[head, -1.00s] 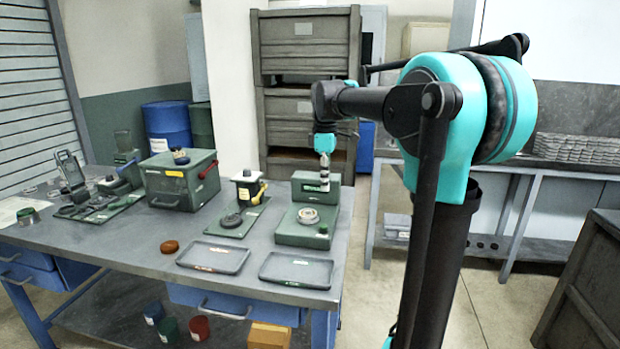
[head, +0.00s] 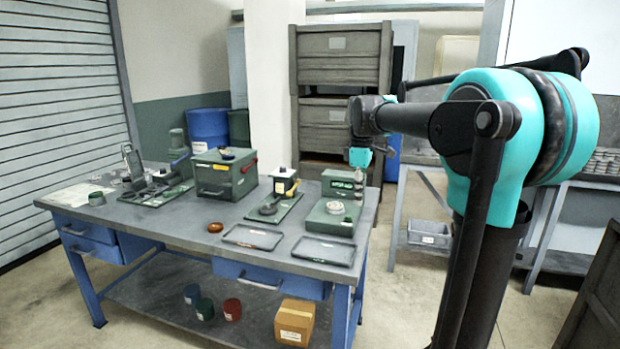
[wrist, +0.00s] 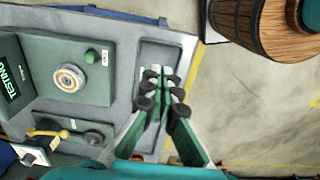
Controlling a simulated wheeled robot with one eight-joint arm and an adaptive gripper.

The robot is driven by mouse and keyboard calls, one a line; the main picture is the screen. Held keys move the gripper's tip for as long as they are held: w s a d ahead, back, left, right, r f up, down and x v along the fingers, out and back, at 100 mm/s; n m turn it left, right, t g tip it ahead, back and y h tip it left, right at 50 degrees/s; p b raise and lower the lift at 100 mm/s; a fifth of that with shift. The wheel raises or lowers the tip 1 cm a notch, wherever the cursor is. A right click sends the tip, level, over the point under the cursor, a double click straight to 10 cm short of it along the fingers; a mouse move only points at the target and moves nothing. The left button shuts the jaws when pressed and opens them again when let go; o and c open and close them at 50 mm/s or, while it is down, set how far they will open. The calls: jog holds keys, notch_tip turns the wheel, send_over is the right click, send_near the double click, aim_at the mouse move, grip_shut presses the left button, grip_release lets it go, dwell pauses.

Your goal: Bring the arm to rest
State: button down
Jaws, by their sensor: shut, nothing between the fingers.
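My gripper (head: 360,182) hangs from my arm at the bench's right end, beside the green testing station (head: 331,216) in the head view. In the wrist view my gripper (wrist: 163,88) has its fingertips together with nothing between them. The fingers show over a dark tray (wrist: 160,52) on the bench. The testing station (wrist: 108,80) lies left of them, with a pale metal ring (wrist: 69,78) on its round seat. The ring (head: 335,207) also shows in the head view.
The grey bench (head: 190,236) holds a green box (head: 224,175), a green fixture (head: 272,207), two flat trays (head: 252,236) and an orange-brown disc (head: 215,227). A wooden barrel (wrist: 248,22) stands on the floor in the wrist view. Open floor lies right of the bench.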

jog(key=s+d+f+m+t, duration=0.2)
jog(key=s+f+m, duration=0.5)
jog(key=s+f, duration=0.4)
jog(key=s+d+f+m+t, duration=0.2)
jog(key=s+f+m, duration=0.5)
jog(key=s+f, duration=0.4)
notch_tip(320, 180, down, 4)
jog(key=shift+s+d+f, duration=0.25)
jog(key=shift+s+d, duration=0.15)
jog(key=shift+d, duration=0.15)
dwell(5.0)
